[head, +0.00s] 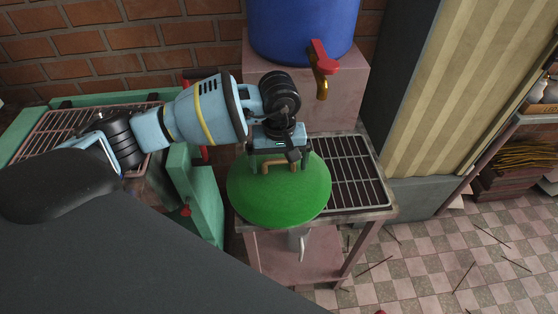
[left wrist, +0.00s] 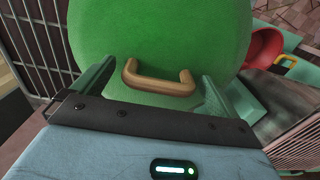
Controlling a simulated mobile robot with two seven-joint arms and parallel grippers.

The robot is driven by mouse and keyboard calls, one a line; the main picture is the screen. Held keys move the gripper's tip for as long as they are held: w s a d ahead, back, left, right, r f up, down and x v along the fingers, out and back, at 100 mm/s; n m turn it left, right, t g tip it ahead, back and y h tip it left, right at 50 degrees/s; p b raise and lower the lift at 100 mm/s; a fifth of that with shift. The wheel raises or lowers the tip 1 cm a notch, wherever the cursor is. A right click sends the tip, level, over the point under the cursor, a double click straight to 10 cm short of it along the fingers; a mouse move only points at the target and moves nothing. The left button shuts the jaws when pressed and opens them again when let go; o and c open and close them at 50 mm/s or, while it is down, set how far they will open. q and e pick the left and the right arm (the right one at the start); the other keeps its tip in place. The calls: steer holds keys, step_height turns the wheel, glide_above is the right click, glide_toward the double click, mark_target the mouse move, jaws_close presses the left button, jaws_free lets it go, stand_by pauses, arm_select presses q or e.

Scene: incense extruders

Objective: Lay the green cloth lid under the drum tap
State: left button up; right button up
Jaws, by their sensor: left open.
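The green cloth lid (head: 275,195) is a round disc with a tan wooden handle (head: 279,163). It lies on the left part of a small grated table, and its edge covers part of the grate. The blue drum (head: 300,25) stands behind on a pink block, and its brass tap (head: 321,82) with a red lever hangs to the right of the lid. My left gripper (head: 280,158) is over the handle. In the left wrist view its open fingers (left wrist: 160,85) stand on either side of the handle (left wrist: 158,78), apart from it. My right gripper is not in view.
The table's bare metal grate (head: 355,180) lies right of the lid, below the tap. A green machine frame (head: 195,190) stands close on the left. A striped panel (head: 460,80) rises on the right. A red pan-like item (left wrist: 265,48) shows in the left wrist view.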

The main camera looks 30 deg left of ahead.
arm_select(q)
step_height(320, 180, up, 12)
steer(key=shift+r, duration=0.2)
stand_by(0.4)
